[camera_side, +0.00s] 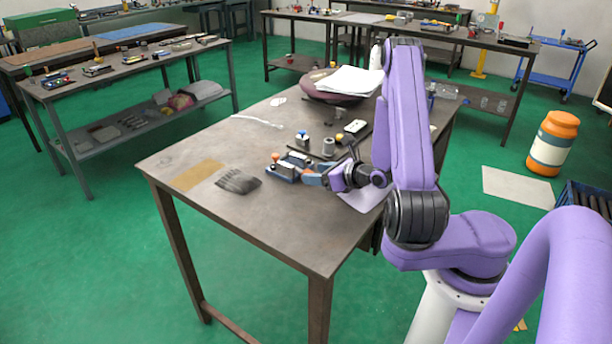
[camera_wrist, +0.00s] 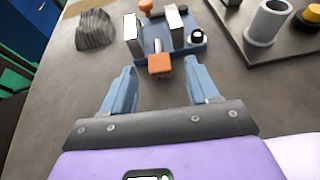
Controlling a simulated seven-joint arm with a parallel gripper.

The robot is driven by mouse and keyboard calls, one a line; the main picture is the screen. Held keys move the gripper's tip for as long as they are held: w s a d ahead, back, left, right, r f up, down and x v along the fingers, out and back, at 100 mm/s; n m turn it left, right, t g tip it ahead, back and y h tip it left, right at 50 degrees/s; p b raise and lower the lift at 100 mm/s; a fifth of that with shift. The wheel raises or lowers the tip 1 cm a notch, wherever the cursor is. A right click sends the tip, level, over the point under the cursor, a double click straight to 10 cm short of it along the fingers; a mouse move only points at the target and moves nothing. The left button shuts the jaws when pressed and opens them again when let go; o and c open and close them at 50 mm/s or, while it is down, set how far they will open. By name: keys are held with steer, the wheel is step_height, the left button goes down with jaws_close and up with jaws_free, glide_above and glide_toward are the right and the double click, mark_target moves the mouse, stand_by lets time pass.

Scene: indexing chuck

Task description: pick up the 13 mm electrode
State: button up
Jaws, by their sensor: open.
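A blue fixture (camera_wrist: 176,48) lies ahead of my gripper (camera_wrist: 159,72) in the wrist view. It carries two upright pale plates, an orange knob (camera_wrist: 146,6) at the far side and a dark round part with a white centre at right. An orange block (camera_wrist: 161,65) on a short pale stem is at its near side, in line with the gap between my fingertips. My light blue fingers are open, one to each side of that gap, with nothing held. The side view shows my gripper beside the fixture (camera_side: 284,170), low over the table. I cannot tell which piece is the 13 mm electrode.
A dark tray (camera_wrist: 236,30) with a grey hollow cylinder (camera_wrist: 268,22) and a yellow-and-black part (camera_wrist: 308,17) stands at right. A crumpled grey cloth (camera_wrist: 96,30) lies at left. In the side view, a tan sheet (camera_side: 198,175) lies near the table's left edge. The front tabletop is bare.

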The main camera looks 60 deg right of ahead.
steer(key=shift+x, duration=1.35)
steer(key=shift+c, duration=0.3)
jaws_close()
steer(key=shift+r, duration=0.15)
step_height(320, 180, up, 10)
